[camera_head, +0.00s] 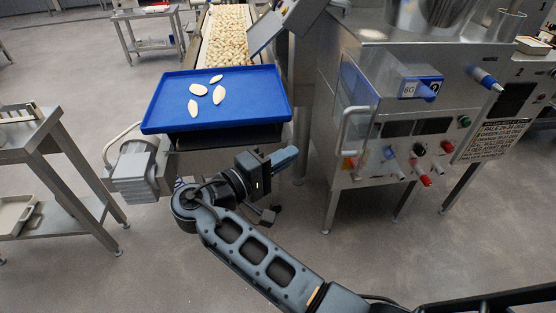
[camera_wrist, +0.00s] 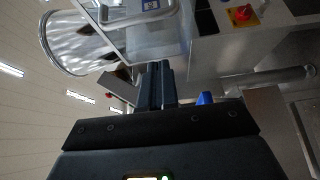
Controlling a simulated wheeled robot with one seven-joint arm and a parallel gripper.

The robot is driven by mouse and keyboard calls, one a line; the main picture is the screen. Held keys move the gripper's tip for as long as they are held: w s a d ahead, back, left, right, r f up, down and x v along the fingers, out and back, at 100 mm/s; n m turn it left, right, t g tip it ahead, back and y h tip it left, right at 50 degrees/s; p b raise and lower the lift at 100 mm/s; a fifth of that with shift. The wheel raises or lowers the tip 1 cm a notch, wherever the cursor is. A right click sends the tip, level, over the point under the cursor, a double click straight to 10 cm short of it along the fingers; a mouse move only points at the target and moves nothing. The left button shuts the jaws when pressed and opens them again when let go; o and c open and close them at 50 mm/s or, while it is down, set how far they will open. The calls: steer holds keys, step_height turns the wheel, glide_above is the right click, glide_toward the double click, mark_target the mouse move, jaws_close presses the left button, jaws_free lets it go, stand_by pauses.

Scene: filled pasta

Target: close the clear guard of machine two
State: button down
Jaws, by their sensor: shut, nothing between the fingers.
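A large steel machine (camera_head: 400,60) stands at the right in the head view. A clear, bluish panel (camera_head: 357,88) that looks like its guard is on its left side, with a pale bar handle (camera_head: 346,130) at the panel's lower edge. I cannot tell how far the guard stands open. My gripper (camera_head: 288,156) is shut and empty, left of the handle and apart from it. In the wrist view, my closed fingers (camera_wrist: 157,75) point towards a clear panel (camera_wrist: 152,42) with a bar handle (camera_wrist: 140,14) above them.
A blue tray (camera_head: 165,122) with several pale pieces sits at the near end of a conveyor loaded with pasta (camera_head: 228,36). A grey motor (camera_head: 135,170) juts out below it. Knobs and a red button (camera_head: 425,180) stick out of the machine front. A steel table (camera_head: 30,135) stands left.

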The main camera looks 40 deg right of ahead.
steer(key=s+d+p, duration=0.1)
steer(key=s+d, duration=0.2)
steer(key=d, duration=0.5)
steer(key=shift+s, duration=0.15)
steer(key=shift+p, duration=0.3)
